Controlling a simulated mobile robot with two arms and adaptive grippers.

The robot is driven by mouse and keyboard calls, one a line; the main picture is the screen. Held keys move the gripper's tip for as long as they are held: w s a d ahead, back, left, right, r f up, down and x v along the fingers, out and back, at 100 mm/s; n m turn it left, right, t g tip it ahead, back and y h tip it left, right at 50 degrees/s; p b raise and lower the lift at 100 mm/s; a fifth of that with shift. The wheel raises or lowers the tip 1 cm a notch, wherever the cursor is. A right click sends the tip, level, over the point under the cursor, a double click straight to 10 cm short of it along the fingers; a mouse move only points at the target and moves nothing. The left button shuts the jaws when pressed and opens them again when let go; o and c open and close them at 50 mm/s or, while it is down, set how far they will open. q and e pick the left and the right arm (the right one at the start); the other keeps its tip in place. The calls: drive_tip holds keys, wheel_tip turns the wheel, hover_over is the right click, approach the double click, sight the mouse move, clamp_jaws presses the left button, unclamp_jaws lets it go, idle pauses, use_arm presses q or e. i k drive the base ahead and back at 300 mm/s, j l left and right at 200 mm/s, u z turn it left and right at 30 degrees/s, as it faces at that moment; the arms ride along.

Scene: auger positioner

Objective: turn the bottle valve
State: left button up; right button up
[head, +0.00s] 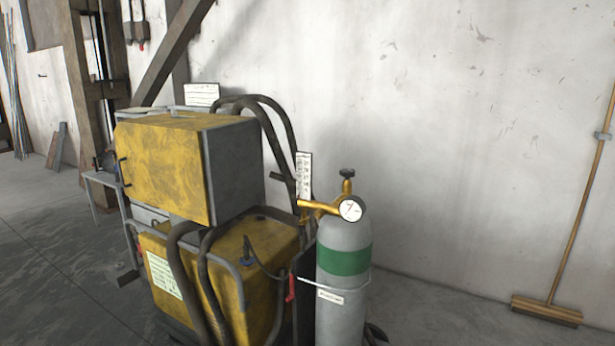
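A grey gas bottle (343,275) with a green band stands upright at the lower middle of the head view. A dark valve knob (347,173) sits on top of its brass fitting. A round white gauge (351,209) faces me just below the knob. A brass arm (318,205) runs left from the fitting. The bottom of the bottle is cut off by the picture's edge. Neither of my grippers shows in the head view.
A yellow and grey welding machine (160,165) with thick dark hoses (270,115) stands directly left of the bottle. A broom (548,305) leans on the white wall (440,120) at the right. The floor (450,315) between bottle and broom is clear.

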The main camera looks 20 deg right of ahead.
sight(347, 173)
drive_tip(key=l+u, duration=0.15)
drive_tip(key=u, duration=2.2)
drive_tip(key=k+l+u, duration=0.1)
drive_tip(key=k+l, duration=0.2)
drive_tip(key=l, duration=0.3)
drive_tip(key=k+l, duration=0.35)
drive_tip(key=l, duration=0.25)
drive_tip(key=k+l+u, duration=0.15)
drive_tip(key=k+l, duration=0.2)
drive_tip(key=l, duration=0.2)
drive_tip(key=k+l+u, duration=0.1)
drive_tip(key=k+l, duration=0.3)
drive_tip(key=l, duration=0.15)
